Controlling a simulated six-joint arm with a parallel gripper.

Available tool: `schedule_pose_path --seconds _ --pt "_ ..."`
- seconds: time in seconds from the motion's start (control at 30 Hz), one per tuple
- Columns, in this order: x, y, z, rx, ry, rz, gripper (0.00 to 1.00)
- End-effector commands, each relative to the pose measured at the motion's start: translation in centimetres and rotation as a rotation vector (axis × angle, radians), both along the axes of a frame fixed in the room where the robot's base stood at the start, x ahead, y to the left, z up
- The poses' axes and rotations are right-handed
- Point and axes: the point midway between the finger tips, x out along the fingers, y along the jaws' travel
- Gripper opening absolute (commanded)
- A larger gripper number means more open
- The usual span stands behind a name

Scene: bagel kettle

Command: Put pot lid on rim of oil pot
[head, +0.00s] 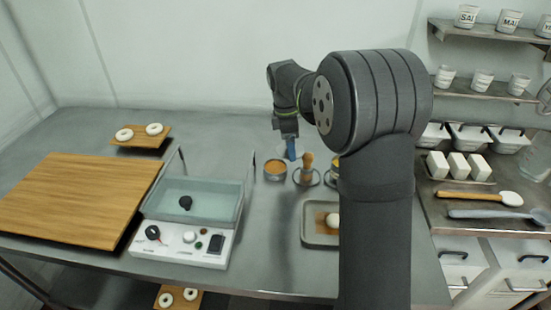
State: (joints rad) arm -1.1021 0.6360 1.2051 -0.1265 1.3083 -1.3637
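A small round metal pot (275,170) with orange contents stands on the steel table, left of a brush in a metal holder. Another small pot with yellow contents (335,175) is partly hidden behind my arm. I cannot tell which of these is the oil pot. I cannot make out a separate pot lid with certainty; a black knob (185,202) shows over the clear-walled basin. My gripper (290,150) points down just above and behind the small pots. Something blue shows at its tip; whether it is a held thing or part of the gripper is unclear.
The basin (182,228) with a control panel stands at centre left, beside a large wooden board (75,200). The brush (307,165) stands upright by the pots. A grey tray (312,240) with a white ball is partly behind my arm. Shelves (490,90) stand right.

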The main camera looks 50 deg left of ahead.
Motion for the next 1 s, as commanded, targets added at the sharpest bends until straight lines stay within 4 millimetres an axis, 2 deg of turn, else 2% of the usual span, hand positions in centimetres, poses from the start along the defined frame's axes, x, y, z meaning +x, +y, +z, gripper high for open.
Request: schedule_pose_path --seconds 0.1,0.3,0.43,0.67,1.0 --pt "-1.4 2.1 -1.6 -0.001 0.001 0.003 0.51" --pt "-2.4 3.9 -2.7 0.000 0.000 0.000 0.51" --pt "-2.5 4.0 -3.5 -0.001 0.001 -0.001 0.51" --pt "-2.5 3.9 -6.7 -0.001 0.000 -0.002 0.51" --pt "-2.4 3.9 -7.0 0.000 0.000 -0.002 0.51"
